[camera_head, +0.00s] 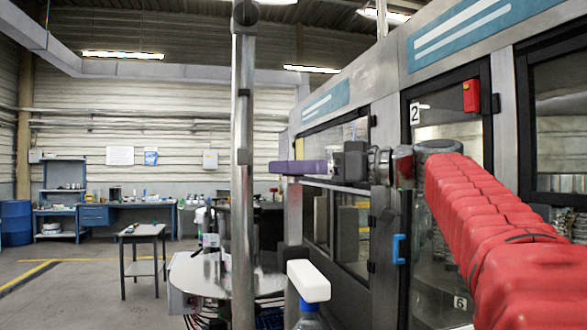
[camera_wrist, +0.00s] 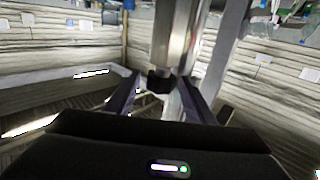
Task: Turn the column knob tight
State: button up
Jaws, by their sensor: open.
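The column (camera_head: 243,215) is an upright metal post left of centre in the head view. It also shows in the wrist view (camera_wrist: 178,35), which looks upside down. A small black knob (camera_wrist: 160,82) appears beside the column, between my finger tips in the picture. My gripper (camera_head: 272,167) has purple fingers pointing left towards the column. In the wrist view my gripper (camera_wrist: 160,80) is open, its fingers apart; contact with the knob cannot be seen.
The labeller cabinet (camera_head: 385,130) with glass doors and a blue handle (camera_head: 398,249) stands along the right. A round metal table (camera_head: 205,275) with bottles is around the column's foot. A white-topped item (camera_head: 308,280) is in the foreground. A small table (camera_head: 141,232) stands farther left on open floor.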

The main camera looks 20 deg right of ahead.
jog(key=shift+w, duration=0.1)
jog(key=shift+a, duration=0.1)
jog(key=c, duration=1.1)
